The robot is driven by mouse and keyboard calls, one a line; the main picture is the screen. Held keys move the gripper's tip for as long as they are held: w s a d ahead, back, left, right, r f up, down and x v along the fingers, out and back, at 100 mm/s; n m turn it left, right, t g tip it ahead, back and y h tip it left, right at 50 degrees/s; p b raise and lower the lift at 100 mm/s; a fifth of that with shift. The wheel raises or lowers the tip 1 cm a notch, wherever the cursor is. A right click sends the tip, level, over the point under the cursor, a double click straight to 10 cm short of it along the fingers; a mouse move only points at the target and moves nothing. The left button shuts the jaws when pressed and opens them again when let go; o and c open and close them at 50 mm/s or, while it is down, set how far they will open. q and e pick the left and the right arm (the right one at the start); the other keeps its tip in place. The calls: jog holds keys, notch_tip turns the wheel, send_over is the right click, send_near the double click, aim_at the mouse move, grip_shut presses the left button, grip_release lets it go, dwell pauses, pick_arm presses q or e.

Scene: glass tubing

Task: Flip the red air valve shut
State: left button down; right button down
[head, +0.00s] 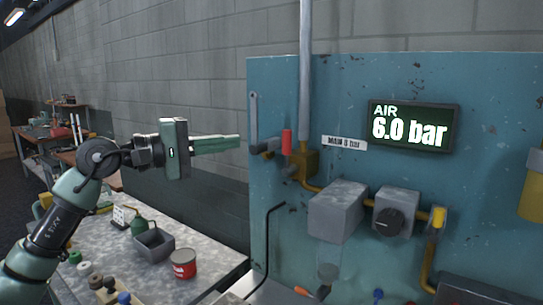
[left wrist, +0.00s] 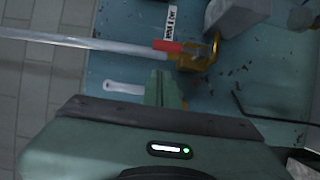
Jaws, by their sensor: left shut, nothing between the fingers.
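The red valve handle (head: 287,142) points upward beside a brass valve body (head: 304,162) on the blue panel. It also shows in the left wrist view (left wrist: 167,46), next to the brass fitting (left wrist: 190,60). My left gripper (head: 238,142) comes in from the left, shut and empty. Its fingertips point right, toward the panel's left edge, and appear left of the red handle with a gap. In the left wrist view, the shut fingertips (left wrist: 161,76) are below the red handle in the picture. My right gripper is not in view.
A grey vertical pipe (head: 306,70) rises above the valve. The display (head: 412,127) reads "AIR 6.0 bar". A cluttered bench (head: 215,262) lies below, with a bin (head: 153,245) and a red can (head: 183,265).

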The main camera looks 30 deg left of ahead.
pick_arm(q)
jog(key=shift+f, duration=0.35)
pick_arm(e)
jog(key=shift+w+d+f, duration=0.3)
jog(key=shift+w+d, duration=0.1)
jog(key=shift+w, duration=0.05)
